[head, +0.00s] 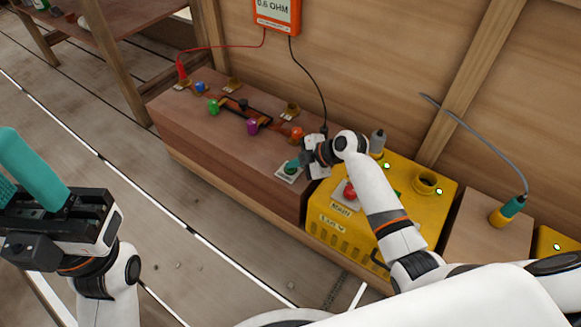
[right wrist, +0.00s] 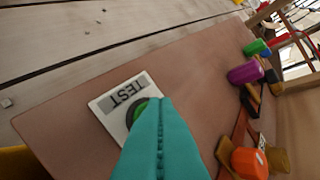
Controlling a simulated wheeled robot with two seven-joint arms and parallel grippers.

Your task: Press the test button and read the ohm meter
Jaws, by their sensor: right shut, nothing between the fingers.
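The test button is a green button (right wrist: 139,108) on a white plate marked TEST (right wrist: 112,100); the plate also shows in the head view (head: 287,176). My right gripper (head: 291,165) is shut and empty, its teal fingertips (right wrist: 158,103) over the button and hiding part of it. I cannot tell if they touch it or if it is pressed down. The orange ohm meter (head: 291,15) hangs on the wall, cut off by the top edge; its display reads 0.6 OHM. My left gripper (head: 22,172) is at the far left, away from the bench; its finger gap is unclear.
The brown bench (head: 190,135) carries green, purple and orange knobs and a red clip (head: 181,70). Red and black leads run down from the meter. A yellow box (head: 335,222) with a red button (head: 349,190) stands right of the bench. The plank floor at left is mostly clear.

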